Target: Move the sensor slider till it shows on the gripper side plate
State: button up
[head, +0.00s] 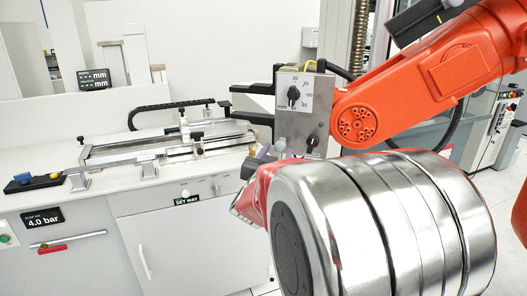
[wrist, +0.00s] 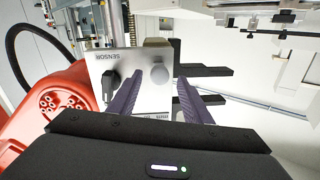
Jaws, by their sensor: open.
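A grey metal plate (head: 318,88) stands upright beside my orange arm, with a black dial (head: 293,94) and numbered scale on it. A smaller black knob (head: 312,145) sits lower on its right. In the wrist view the plate (wrist: 140,60) shows an upside-down SENSOR label (wrist: 115,56), near the black knob (wrist: 110,85). I cannot tell which part is the slider. My gripper (wrist: 170,80) is open, its purple fingers apart in front of the plate, with contact unclear. In the head view its fingers (head: 262,154) are partly hidden by my wrist.
A bench (head: 50,205) on the left carries a metal rail fixture (head: 165,145) and a black cable chain (head: 165,106). A cabinet (head: 190,240) stands below. Two black bars (wrist: 205,71) extend beside the plate in the wrist view. The white floor shows at right.

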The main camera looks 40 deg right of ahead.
jog(key=shift+x, duration=1.05)
jog(key=shift+c, duration=0.6)
jog(key=shift+a, duration=0.1)
grip_shut()
